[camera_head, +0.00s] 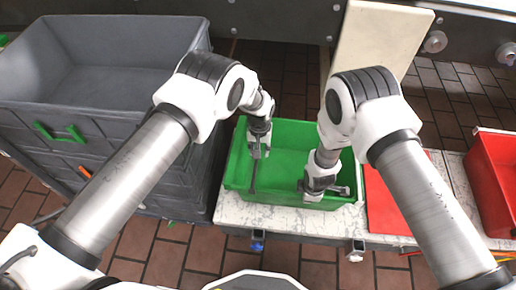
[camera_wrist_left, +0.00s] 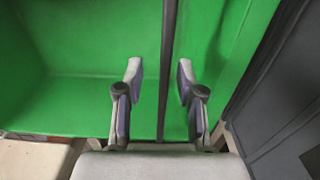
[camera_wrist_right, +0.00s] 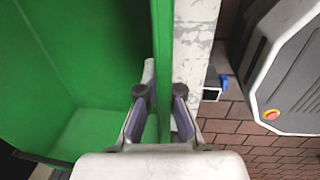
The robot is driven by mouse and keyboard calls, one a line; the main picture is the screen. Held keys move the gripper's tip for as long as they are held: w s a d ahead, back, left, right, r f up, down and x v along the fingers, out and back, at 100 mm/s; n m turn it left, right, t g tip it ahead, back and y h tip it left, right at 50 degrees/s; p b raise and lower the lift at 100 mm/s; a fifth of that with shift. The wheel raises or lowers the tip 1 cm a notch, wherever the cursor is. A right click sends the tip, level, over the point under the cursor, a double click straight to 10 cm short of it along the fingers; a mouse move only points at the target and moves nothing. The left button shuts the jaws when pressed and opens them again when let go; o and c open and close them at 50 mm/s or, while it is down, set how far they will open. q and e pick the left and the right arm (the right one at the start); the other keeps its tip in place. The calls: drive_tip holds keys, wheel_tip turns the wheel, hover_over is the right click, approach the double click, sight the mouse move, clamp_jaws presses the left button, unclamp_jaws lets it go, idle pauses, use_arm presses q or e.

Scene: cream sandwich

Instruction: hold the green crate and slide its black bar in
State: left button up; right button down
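The green crate (camera_head: 290,140) sits on a worn white table in the head view, its near wall towards me. The black bar (camera_wrist_left: 168,40) runs along the crate's side in the left wrist view, between the fingers of my left gripper (camera_wrist_left: 160,80). These fingers are open around the bar, with a gap on at least one side. The bar also shows in the head view (camera_head: 253,176), below my left gripper. My right gripper (camera_wrist_right: 165,92) straddles the crate's near wall, one finger inside and one outside, and looks shut on it. My arms hide parts of the crate.
A stack of grey crates (camera_head: 110,50) stands close at the left. A red flat sheet (camera_head: 396,205) lies right of the green crate, with a red crate (camera_head: 495,170) farther right. A cream board (camera_head: 375,45) stands behind.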

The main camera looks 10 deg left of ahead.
use_arm(q)
wheel_tip(320, 180, up, 12)
idle(0.5)
use_arm(e)
drive_tip(key=c, duration=1.2)
unclamp_jaws()
drive_tip(key=shift+o, duration=0.2)
use_arm(q)
wheel_tip(320, 180, up, 9)
drive_tip(key=p, duration=0.8)
drive_tip(key=shift+f+p, duration=0.2)
drive_tip(key=shift+p, duration=0.1)
use_arm(e)
wheel_tip(320, 180, up, 9)
drive_tip(key=s, duration=0.1)
drive_tip(key=shift+o, duration=0.3)
